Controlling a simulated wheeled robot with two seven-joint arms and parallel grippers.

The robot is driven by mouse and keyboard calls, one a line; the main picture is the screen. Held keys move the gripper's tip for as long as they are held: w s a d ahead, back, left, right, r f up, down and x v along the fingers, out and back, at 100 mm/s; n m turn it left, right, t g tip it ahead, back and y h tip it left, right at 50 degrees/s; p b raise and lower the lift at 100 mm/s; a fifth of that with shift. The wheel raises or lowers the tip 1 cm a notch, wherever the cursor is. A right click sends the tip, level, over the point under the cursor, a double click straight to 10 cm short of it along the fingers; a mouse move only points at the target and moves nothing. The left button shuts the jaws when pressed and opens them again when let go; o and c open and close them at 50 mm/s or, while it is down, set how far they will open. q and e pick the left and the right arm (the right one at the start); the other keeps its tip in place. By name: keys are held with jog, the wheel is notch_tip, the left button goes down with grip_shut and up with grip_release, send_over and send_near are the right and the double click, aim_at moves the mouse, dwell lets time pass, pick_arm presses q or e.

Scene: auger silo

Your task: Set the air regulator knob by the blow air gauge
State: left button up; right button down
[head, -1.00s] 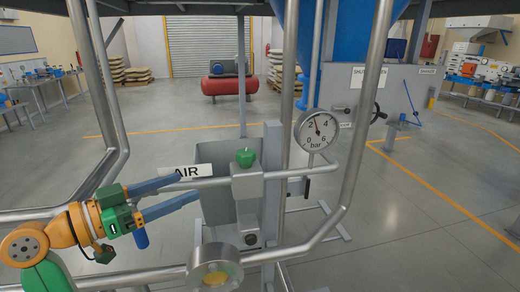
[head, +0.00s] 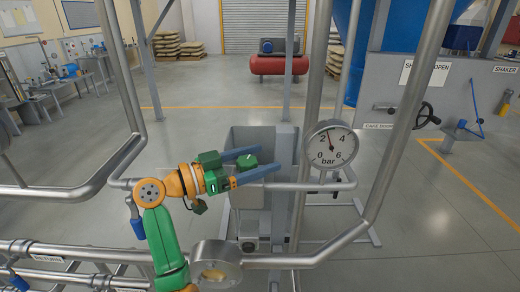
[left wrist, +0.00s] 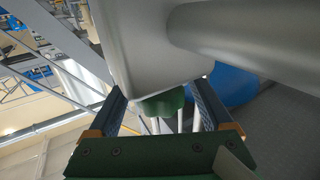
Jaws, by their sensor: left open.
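My left gripper (head: 268,158) is open, with one blue finger on each side of the knob in the picture. In the left wrist view the knob (left wrist: 163,103) shows between the two open fingers (left wrist: 160,90), with gaps beside it; I see no firm contact. The round blow air gauge (head: 331,146), marked in bar, is right of the knob. Its needle points up, between 2 and 4 and nearer 2. My right gripper is not in view.
Upright pipes (head: 318,90) stand close to the right of the knob. A sight-glass fitting (head: 216,264) on a lower pipe is below my left arm. A grey box (head: 250,138) stands behind the knob. A red compressor tank (head: 279,65) is far back on open floor.

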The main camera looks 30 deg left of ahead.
pick_arm(q)
jog(key=shift+w+d+f, duration=0.15)
jog(key=shift+w+d, duration=0.1)
jog(key=shift+w, duration=0.15)
jog(key=shift+s+a, duration=0.15)
jog(key=c, duration=0.8)
grip_shut()
jog(key=shift+f+y+b, duration=0.15)
jog(key=shift+y+b, duration=0.25)
jog(key=shift+b, duration=0.15)
jog(key=shift+n+t+y, duration=0.3)
jog(key=shift+n+t, duration=0.1)
jog(key=shift+a+r, duration=0.1)
jog(key=shift+r, duration=0.15)
jog(key=o, duration=0.8)
grip_release()
